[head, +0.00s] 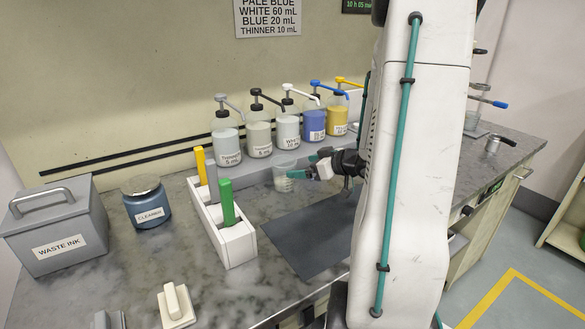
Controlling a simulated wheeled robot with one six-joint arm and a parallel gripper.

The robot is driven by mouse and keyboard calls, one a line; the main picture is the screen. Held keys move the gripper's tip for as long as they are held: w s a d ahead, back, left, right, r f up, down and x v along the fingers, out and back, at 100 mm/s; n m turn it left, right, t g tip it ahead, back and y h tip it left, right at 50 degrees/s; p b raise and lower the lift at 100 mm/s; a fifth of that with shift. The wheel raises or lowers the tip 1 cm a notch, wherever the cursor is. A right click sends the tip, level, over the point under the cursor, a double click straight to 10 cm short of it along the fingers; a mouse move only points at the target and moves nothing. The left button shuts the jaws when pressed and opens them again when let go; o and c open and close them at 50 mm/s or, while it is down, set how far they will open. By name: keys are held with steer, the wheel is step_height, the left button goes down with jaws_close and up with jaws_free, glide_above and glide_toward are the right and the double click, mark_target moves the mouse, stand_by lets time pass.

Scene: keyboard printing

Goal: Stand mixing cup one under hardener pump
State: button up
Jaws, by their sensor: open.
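A small clear cup (282,182) stands upright at the grey ledge, in front of the pump bottles. My gripper (302,166) is open, with its teal-tipped fingers just right of the cup; one tip overlaps the cup's right side in the picture. I cannot tell whether it touches. The black-headed pump bottle (259,139) holds pale liquid and stands second from the left; its label is too small to read surely, but it may be the hardener. Its spout lies above and behind the cup, and I cannot tell whether they line up. My arm hides part of the counter.
Grey-, white-, blue- and yellow-headed pump bottles (227,146) share the row. A white rack (228,233) with coloured-handled tools stands left of a dark mat (305,232). A cleaner jar (146,204) and waste ink box (57,232) are at left. The mat is clear where visible.

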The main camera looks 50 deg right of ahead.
steer(key=a+r+m+g+h, duration=0.3)
steer(key=a+r+g+h, duration=0.2)
steer(key=a+r+h, duration=0.45)
steer(key=s+a+r+n+g+y, duration=0.1)
steer(key=s+a+g+y, duration=0.6)
steer(key=s+a, duration=1.3)
steer(key=shift+s+a+r+y, duration=0.15)
steer(key=shift+s+a+y, duration=0.15)
steer(key=shift+a, duration=0.95)
steer(key=shift+w+d, duration=0.1)
steer(key=shift+d, duration=0.05)
